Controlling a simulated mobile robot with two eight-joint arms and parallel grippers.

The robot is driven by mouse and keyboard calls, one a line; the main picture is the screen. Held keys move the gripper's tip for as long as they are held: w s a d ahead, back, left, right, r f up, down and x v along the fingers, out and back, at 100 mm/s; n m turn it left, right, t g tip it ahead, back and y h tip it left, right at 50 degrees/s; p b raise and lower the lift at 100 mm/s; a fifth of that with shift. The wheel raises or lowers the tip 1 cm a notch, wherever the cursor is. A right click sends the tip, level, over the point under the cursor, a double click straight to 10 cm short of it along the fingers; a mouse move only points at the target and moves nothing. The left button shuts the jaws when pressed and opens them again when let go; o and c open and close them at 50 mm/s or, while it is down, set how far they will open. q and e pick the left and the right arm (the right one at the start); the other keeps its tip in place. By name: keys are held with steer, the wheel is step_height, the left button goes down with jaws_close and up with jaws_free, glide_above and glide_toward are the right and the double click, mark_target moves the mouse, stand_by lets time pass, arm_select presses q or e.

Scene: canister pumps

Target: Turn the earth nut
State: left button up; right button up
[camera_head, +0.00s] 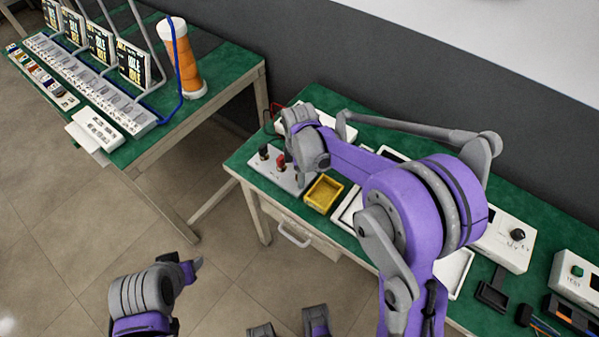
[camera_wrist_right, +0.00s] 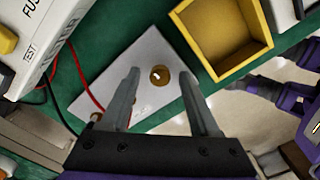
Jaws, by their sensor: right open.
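The earth nut, a round brass nut (camera_wrist_right: 160,75) with a pale centre, sits on a white terminal plate (camera_wrist_right: 148,42) in the right wrist view. My right gripper (camera_wrist_right: 159,84) is open, its two grey fingers either side of the nut in that view; I cannot tell whether they touch it. In the head view the right gripper hides the nut; the black terminal (camera_head: 263,152) and red terminal (camera_head: 281,161) show on the plate beside it. My left gripper (camera_head: 192,269) is over the floor, away from the benches, its fingers too unclear to judge.
A yellow tray (camera_wrist_right: 267,40) stands beside the plate on the green bench. A white tester box (camera_wrist_right: 38,38) with red and black leads is on its other side. A second bench (camera_head: 222,80) carries an orange canister (camera_head: 183,62) and a blue tube. Floor lies between the benches.

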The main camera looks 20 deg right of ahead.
jaws_close()
steer(key=shift+m, duration=0.3)
